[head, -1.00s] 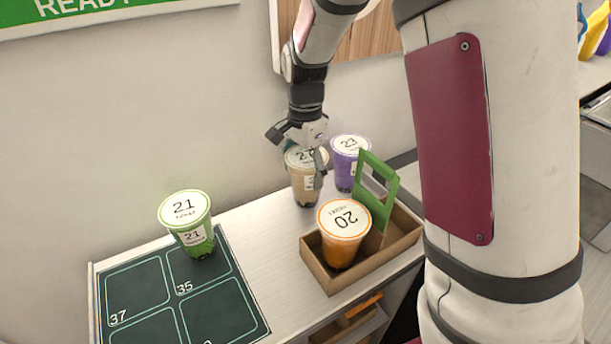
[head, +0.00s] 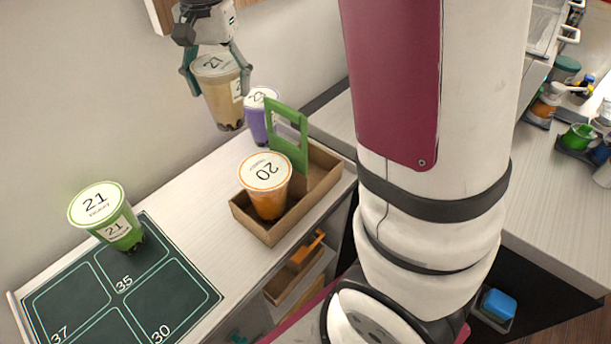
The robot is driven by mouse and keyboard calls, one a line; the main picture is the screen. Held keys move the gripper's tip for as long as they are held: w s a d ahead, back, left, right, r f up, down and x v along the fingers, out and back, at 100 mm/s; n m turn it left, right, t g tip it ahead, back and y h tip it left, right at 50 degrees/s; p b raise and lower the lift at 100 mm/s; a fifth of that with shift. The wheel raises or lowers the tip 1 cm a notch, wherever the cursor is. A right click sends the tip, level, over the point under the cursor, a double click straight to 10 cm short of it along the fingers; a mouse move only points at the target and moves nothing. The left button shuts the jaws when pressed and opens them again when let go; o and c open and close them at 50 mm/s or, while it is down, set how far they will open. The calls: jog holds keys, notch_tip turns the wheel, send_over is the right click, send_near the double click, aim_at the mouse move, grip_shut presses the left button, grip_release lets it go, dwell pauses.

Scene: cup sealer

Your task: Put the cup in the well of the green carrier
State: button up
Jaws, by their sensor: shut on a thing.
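My gripper (head: 217,72) is shut on a tan cup (head: 222,103) with a white lid that seems to read 21. It holds the cup upright in the air above the counter, behind and left of the carrier. The carrier is a brown box (head: 262,229) with a green handle (head: 288,133) standing in its middle. An orange cup (head: 268,190), lid marked 20, sits in the near end of the carrier. The far end behind the handle looks empty, though the handle partly hides it. A purple cup (head: 259,122) stands behind the carrier, partly hidden.
A green cup (head: 111,222), lid marked 21, stands on a dark mat (head: 188,290) with numbered squares at the left. The counter (head: 190,195) between mat and carrier is clear. Open shelves (head: 302,262) lie below the counter edge. Bottles (head: 548,103) stand on the right counter.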

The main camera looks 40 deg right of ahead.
jog(key=s+d+r+n+p, duration=0.1)
jog(key=s+d+r+n, duration=0.4)
jog(key=r+n, duration=0.3)
jog(key=n, duration=0.3)
jog(key=shift+s+d+r+n+p, duration=0.15)
jog(key=shift+s+d+n+p, duration=0.15)
jog(key=shift+s+p, duration=0.1)
jog(key=s+d+r+n, duration=0.1)
jog(key=s+r+n, duration=0.1)
jog(key=n, duration=0.1)
jog(key=s+d+r+n+p, duration=0.1)
jog(key=s+r+n, duration=0.1)
jog(key=n, duration=0.1)
jog(key=s+d+r+n, duration=0.2)
jog(key=n, duration=0.2)
jog(key=shift+s+r, duration=0.3)
jog(key=shift+n, duration=0.9)
jog(key=f, duration=0.9)
jog(key=f+p, duration=0.1)
jog(key=f, duration=1.7)
jog(key=shift+s+d+f, duration=0.2)
jog(key=shift+s+d, duration=0.05)
jog(key=shift+s, duration=0.15)
jog(key=o, duration=1.9)
jog(key=shift+o, duration=0.2)
